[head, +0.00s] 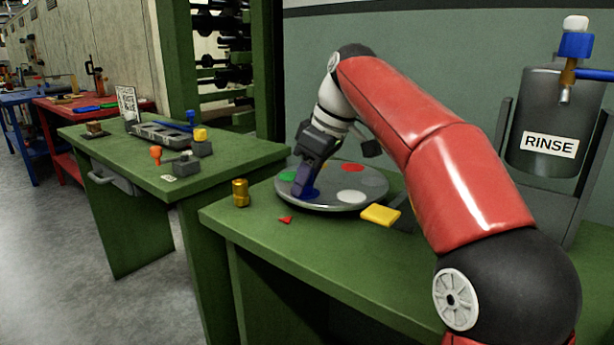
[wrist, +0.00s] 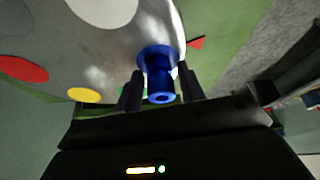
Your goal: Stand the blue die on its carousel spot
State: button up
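The blue die (wrist: 158,68) stands between the two fingers of my gripper (wrist: 160,82) in the wrist view, with a wide blue round at its far end. In the head view the die (head: 309,191) shows blue under my gripper (head: 304,176), at the near left of the grey carousel (head: 325,204). A finger lies close on each side of the die. I cannot tell whether they press on it. The die hides where it meets the disc, so contact with the blue spot is unclear.
The carousel has white (head: 351,197), red (head: 352,167) and green (head: 287,177) spots, and a yellow spot (wrist: 83,95). A brass piece (head: 240,193), a red triangle (head: 286,219) and a yellow block (head: 380,215) lie around it. The rinse container (head: 545,120) stands right.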

jog(key=shift+o, duration=1.1)
